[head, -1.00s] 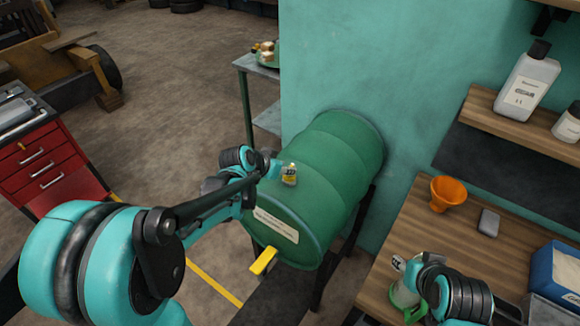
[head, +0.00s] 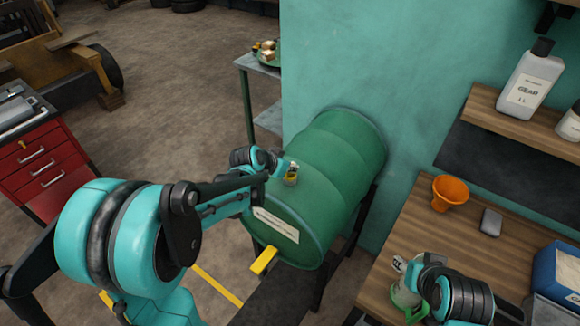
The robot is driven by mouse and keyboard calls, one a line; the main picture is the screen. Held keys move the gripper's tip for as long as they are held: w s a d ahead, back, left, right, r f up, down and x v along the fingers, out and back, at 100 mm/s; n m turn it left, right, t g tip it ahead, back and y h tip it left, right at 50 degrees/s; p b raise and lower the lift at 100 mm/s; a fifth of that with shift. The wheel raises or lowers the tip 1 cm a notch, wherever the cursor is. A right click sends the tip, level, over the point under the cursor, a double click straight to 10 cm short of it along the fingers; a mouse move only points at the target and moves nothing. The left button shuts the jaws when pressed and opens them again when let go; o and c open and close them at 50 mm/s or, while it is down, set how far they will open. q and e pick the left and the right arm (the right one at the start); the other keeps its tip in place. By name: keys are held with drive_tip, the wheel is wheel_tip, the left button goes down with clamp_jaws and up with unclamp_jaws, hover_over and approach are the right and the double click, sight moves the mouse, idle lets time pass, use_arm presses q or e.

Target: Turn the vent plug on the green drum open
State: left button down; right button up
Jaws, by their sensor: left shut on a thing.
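The green drum (head: 335,160) lies on its side on a dark stand against the teal wall. Its front end has a pale label (head: 275,226) and a yellow lever (head: 263,260). My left gripper (head: 290,170) is at the top of the drum near its front end, shut on a small brass-coloured piece that I take as the vent plug (head: 291,180). The fingers hide most of the plug, so how far it is turned cannot be seen. My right gripper (head: 402,272) is low over the bench by a clear, green-rimmed vessel (head: 403,296); its jaws are unclear.
The wooden bench (head: 395,240) at right holds an orange funnel (head: 450,191), a small grey box (head: 491,222) and a blue bin (head: 556,275). A shelf above has a white bottle (head: 530,80). A red tool cabinet (head: 45,165) stands at left. Open floor lies behind my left arm.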

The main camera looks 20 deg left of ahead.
use_arm(q)
drive_tip(key=shift+n, duration=0.3)
drive_tip(key=n+y+b, duration=0.1)
drive_tip(key=n+y, duration=0.3)
drive_tip(key=n, duration=0.1)
drive_tip(key=shift+d+y, duration=0.15)
drive_tip(key=shift+y, duration=0.15)
drive_tip(key=n+g+y, duration=0.1)
drive_tip(key=n+y, duration=0.2)
drive_tip(key=n, duration=0.2)
drive_tip(key=shift+n+y+b, duration=0.4)
drive_tip(key=n+g+y, duration=0.2)
drive_tip(key=n, duration=0.1)
drive_tip(key=shift+n+g+y, duration=0.5)
drive_tip(key=shift+n+g, duration=0.6)
drive_tip(key=shift+n, duration=0.6)
drive_tip(key=c, duration=1.6)
unclamp_jaws()
